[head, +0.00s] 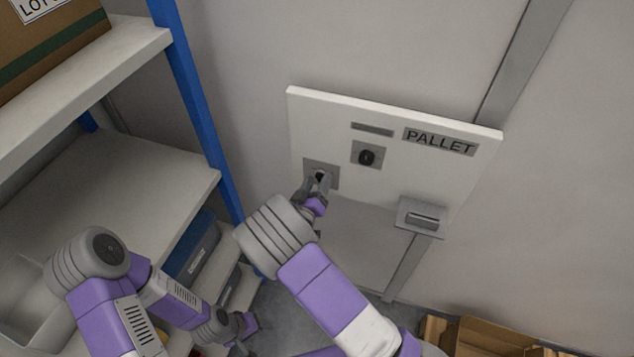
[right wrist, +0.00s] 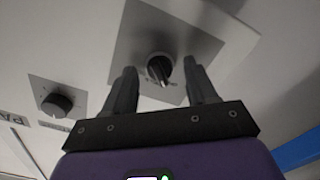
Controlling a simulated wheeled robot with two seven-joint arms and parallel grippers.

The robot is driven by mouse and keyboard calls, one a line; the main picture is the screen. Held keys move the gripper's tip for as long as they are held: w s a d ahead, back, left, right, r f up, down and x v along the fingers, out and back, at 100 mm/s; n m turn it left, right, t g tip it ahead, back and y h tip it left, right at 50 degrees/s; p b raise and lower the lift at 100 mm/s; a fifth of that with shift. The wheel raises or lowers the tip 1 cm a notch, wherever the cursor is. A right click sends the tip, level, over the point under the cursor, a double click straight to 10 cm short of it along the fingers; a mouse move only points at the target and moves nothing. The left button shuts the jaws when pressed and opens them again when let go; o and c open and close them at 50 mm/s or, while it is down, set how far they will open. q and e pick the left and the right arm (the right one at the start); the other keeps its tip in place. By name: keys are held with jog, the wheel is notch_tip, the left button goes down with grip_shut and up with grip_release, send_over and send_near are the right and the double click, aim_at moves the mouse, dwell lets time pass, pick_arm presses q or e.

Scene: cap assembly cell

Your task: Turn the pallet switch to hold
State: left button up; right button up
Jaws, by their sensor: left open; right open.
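The white pallet panel (head: 377,117) is on the wall, with a sign reading PALLET (head: 440,142). Its lower-left rotary switch, a black knob on a grey plate, shows in the right wrist view (right wrist: 160,67). My right gripper (head: 319,180) is at this switch in the head view and covers part of it. In the right wrist view the open fingers (right wrist: 158,80) stand on either side of the knob, with visible gaps. The marking by the knob is too small to read. My left gripper (head: 243,328) is low by the shelf, far from the panel.
A second black knob (head: 367,157) sits up and right of the first. A grey slotted fixture (head: 422,217) juts from the panel's lower right. A shelf with blue posts (head: 196,100) stands left. Cardboard boxes (head: 490,338) lie at the lower right.

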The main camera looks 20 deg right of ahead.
jog(key=c, duration=1.1)
jog(key=shift+o, duration=0.2)
jog(key=shift+f+m+b, duration=0.2)
jog(key=shift+m+b, duration=1.6)
jog(key=shift+b, duration=0.05)
jog(key=m+b, duration=0.3)
jog(key=shift+m, duration=0.3)
jog(key=shift+r+m+b, duration=0.1)
jog(key=shift+m+b, duration=0.8)
jog(key=shift+b, duration=0.15)
jog(key=o, duration=1.1)
jog(key=shift+c, duration=0.2)
jog(key=shift+s, duration=0.1)
